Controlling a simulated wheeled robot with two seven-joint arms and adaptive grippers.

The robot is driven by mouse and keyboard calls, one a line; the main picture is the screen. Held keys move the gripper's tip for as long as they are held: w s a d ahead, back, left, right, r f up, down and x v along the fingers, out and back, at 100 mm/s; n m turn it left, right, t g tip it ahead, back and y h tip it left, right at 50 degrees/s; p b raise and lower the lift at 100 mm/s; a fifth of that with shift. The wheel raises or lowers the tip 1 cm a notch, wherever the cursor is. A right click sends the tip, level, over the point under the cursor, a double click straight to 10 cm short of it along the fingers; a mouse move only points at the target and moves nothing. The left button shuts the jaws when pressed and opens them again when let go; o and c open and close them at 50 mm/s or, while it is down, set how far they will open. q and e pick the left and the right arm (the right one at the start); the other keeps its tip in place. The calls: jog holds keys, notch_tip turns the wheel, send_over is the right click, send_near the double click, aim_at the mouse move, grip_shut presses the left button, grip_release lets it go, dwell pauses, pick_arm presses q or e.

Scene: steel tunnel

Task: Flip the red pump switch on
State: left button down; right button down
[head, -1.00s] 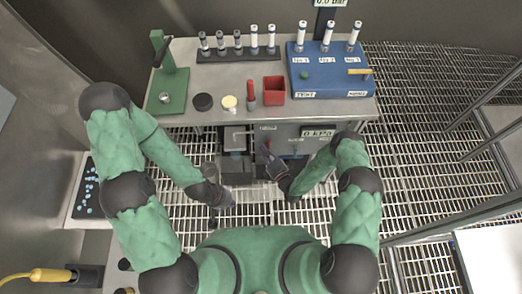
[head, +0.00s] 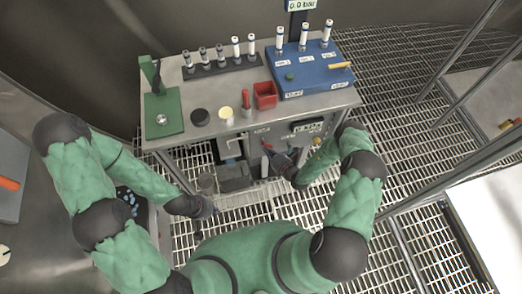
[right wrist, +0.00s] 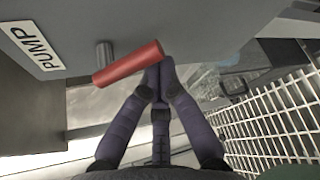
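The red pump switch (right wrist: 128,62) is a red cylindrical handle on a short grey post, beside a PUMP label (right wrist: 32,48) on the grey panel. In the head view the small red switch (head: 267,147) shows on the front panel below the tabletop. My right gripper (right wrist: 160,68) has its fingertips together, just beside the handle's right end; I cannot tell whether they touch it. In the head view my right gripper (head: 276,154) is close to the panel by the switch. My left gripper (head: 208,209) hangs low at the left, away from the switch, its fingers unclear.
The steel tabletop (head: 225,118) above holds a green press (head: 163,115), a red bin (head: 265,95), a vial rack (head: 222,67) and a blue block (head: 313,77). A display (head: 307,126) is on the front panel. Grating floor (head: 420,105) lies open at the right.

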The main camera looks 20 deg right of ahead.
jog(key=shift+w+d+r+n+h+p, duration=0.1)
jog(key=shift+d+r+n+h+p, duration=0.2)
jog(key=shift+d+r+p, duration=0.95)
jog(key=shift+d+r, duration=0.1)
jog(key=shift+d, duration=0.1)
dwell(0.4)
jog(key=v, duration=1.2)
